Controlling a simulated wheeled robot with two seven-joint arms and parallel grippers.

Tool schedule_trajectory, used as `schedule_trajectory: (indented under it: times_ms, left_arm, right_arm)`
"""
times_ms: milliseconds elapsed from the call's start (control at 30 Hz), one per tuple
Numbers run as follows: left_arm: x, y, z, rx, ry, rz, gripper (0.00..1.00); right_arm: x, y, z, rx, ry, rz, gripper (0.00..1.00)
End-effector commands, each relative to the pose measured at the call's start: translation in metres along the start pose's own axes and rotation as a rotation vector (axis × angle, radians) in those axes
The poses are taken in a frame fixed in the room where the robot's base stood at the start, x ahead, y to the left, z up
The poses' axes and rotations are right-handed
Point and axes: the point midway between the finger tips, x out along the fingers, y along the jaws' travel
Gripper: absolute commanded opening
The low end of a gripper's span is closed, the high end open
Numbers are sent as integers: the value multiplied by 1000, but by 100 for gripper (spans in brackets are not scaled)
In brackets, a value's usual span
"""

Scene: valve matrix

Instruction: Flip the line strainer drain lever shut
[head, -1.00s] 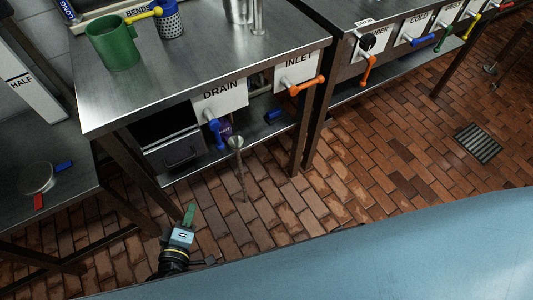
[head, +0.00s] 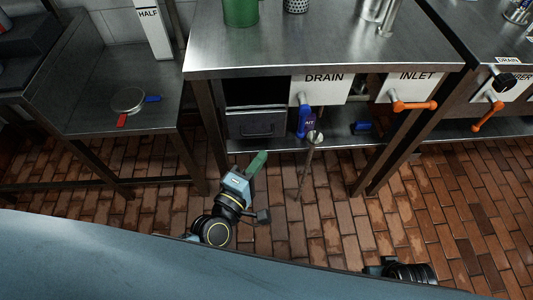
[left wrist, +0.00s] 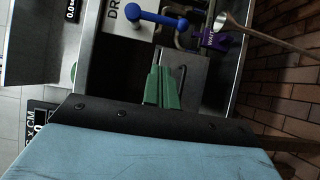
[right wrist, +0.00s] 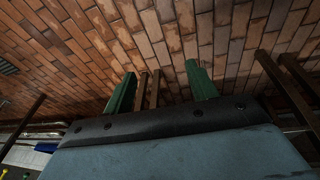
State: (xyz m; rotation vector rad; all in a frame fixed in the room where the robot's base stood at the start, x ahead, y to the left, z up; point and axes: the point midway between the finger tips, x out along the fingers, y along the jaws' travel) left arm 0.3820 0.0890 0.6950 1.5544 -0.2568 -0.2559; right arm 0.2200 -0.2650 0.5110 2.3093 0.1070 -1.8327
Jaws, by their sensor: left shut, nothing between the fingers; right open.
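The blue drain lever (head: 305,122) hangs downward below the DRAIN sign (head: 320,88) on the bench front.
An orange INLET lever (head: 414,105) sits right of the drain panel. A dark drawer box (head: 256,123) stands on the lower shelf. Bench legs flank the opening; the brick floor is clear.

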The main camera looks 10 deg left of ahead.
Motion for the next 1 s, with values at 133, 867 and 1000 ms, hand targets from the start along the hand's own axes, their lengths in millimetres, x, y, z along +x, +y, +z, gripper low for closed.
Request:
schedule_trajectory:
  times_ms: [133,867,1000]
  left_arm:
    - [32,0,0,-1,2,4,0]
    - [108,0,29,1,0,-1,0]
    - [108,0,28,2,0,-1,0]
  right_arm:
    - [-10,-6,-7,3,12,-8,57]
    - [-47,-16,-23,9,36,-27,57]
    - [-47,-16,-23,8,36,-27,57]
